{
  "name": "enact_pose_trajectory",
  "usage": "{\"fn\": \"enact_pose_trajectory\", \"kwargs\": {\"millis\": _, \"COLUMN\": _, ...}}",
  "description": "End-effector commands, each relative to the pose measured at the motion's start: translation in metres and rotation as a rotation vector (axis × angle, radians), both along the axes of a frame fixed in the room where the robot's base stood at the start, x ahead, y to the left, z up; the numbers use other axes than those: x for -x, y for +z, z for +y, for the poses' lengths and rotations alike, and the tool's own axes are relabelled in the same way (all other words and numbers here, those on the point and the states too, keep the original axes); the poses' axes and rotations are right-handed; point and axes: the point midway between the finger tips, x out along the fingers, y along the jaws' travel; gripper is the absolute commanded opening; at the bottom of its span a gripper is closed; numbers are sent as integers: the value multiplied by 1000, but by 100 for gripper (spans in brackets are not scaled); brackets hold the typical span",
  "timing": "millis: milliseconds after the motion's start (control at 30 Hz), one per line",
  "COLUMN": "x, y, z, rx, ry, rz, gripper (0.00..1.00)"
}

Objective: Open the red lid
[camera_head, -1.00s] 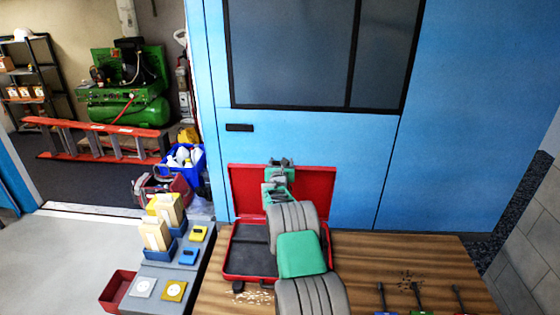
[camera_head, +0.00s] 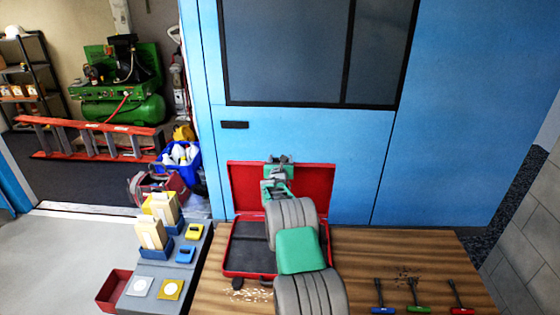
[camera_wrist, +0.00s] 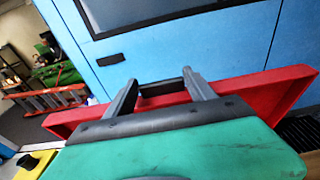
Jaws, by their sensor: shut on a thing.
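The red lid (camera_head: 312,186) of the case stands raised, roughly upright, at the back of the case. The open case (camera_head: 250,240) shows a dark lining and sits at the wooden table's back left. My gripper (camera_head: 279,160) is at the middle of the lid's upper edge and shut on it. In the wrist view the two fingers (camera_wrist: 165,84) reach to the red lid (camera_wrist: 265,92), which spreads to both sides. My wrist and arm hide part of the lid and the case's right side; the exact contact is partly hidden.
A grey bench (camera_head: 155,272) with yellow and blue items and a red bin (camera_head: 115,289) stand at the left.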

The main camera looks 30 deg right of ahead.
Motion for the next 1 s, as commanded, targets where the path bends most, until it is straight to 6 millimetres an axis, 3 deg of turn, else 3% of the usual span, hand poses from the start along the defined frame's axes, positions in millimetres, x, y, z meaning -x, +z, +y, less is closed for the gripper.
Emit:
{"fn": "enact_pose_trajectory", "kwargs": {"millis": 33, "x": -2, "y": 8, "z": 0, "rx": 3, "ry": 0, "rz": -12, "gripper": 65}}
{"fn": "enact_pose_trajectory", "kwargs": {"millis": 300, "x": -1, "y": 3, "z": 0, "rx": 1, "ry": 0, "rz": -5, "gripper": 85}}
{"fn": "enact_pose_trajectory", "kwargs": {"millis": 667, "x": 6, "y": 2, "z": 5, "rx": 0, "ry": 1, "rz": -2, "gripper": 85}}
{"fn": "enact_pose_trajectory", "kwargs": {"millis": 1000, "x": 50, "y": 9, "z": 36, "rx": 1, "ry": 1, "rz": -4, "gripper": 85}}
